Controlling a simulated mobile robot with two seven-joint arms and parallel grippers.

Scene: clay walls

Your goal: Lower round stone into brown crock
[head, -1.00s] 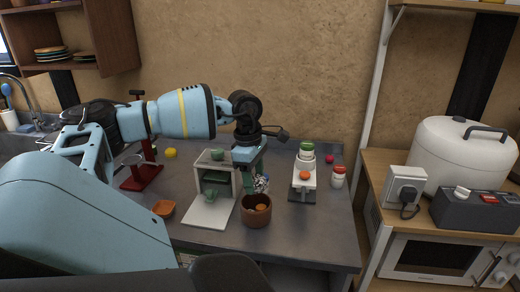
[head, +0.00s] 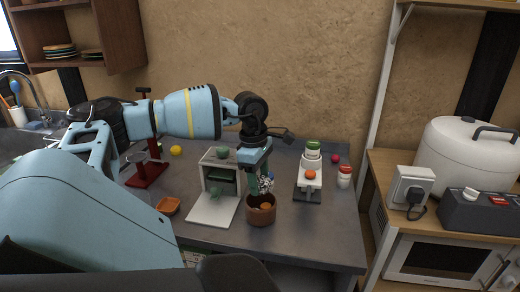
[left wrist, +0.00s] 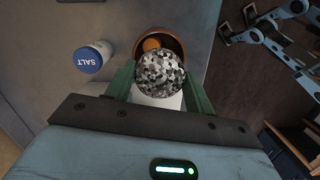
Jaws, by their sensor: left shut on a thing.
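The round stone (left wrist: 160,74) is speckled black, grey and white. My left gripper (left wrist: 158,88) is shut on it, with a green finger on each side. In the head view the stone (head: 265,184) shows small below the left gripper (head: 260,178), at the mouth of the brown crock (head: 260,214). In the left wrist view the stone covers part of the crock's opening; the crock's rim (left wrist: 181,48) shows behind it. I cannot tell whether the stone touches the rim. An orange round thing (left wrist: 151,44) lies inside the crock. My right gripper is not in view.
A white box-like stand (head: 212,208) with green parts is left of the crock. A salt container (left wrist: 90,58) is near the crock.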

